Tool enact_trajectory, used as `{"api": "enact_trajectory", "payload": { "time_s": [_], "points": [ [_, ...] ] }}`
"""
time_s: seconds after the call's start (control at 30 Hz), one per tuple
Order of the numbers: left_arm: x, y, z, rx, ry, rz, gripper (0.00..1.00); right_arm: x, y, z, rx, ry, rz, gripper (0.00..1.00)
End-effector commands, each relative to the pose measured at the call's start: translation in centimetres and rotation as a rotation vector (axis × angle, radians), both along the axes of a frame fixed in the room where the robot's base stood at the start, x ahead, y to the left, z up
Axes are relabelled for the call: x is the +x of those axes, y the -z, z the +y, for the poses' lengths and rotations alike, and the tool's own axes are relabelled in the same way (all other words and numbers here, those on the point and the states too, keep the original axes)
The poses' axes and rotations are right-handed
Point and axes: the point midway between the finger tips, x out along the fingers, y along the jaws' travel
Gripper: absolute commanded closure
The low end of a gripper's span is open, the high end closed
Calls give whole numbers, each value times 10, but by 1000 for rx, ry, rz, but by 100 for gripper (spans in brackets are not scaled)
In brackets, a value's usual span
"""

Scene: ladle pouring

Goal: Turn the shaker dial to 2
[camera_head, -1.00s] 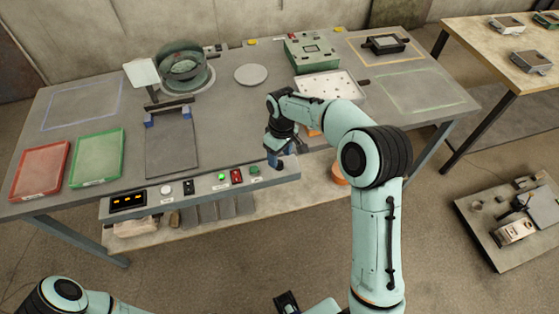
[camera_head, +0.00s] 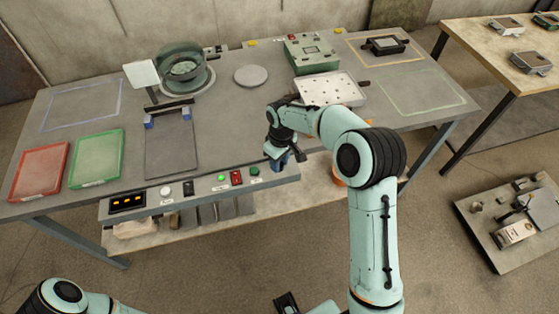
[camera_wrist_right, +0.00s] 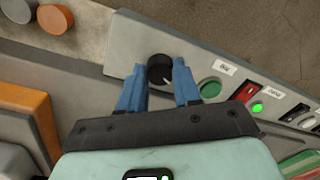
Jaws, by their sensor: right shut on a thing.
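The shaker dial is a black round knob (camera_wrist_right: 160,70) with a pale mark, on the grey panel in the right wrist view. My right gripper (camera_wrist_right: 160,82) has its two blue fingers on either side of the knob and is shut on it. In the head view my right gripper (camera_head: 284,157) is at the right end of the front control panel (camera_head: 210,187), and hides the dial. The number the dial points to cannot be read.
Beside the dial are a green button (camera_wrist_right: 210,87), a red switch (camera_wrist_right: 245,93) and a lit green lamp (camera_wrist_right: 257,107). A display (camera_head: 128,201) with orange digits is at the panel's left end. The table holds a sieve (camera_head: 184,67), red tray (camera_head: 39,169), green tray (camera_head: 97,157) and perforated tray (camera_head: 330,89).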

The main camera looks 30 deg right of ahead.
Motion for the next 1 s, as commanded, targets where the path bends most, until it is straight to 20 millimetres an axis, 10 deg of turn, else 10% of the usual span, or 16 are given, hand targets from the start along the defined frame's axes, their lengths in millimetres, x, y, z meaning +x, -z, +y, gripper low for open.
{"api": "enact_trajectory", "payload": {
  "time_s": [1.0],
  "points": [
    [1, -3, 0, 0, 1, -1, 100, -1, -1, 1, 0, 774, 0, 98]
  ]
}}
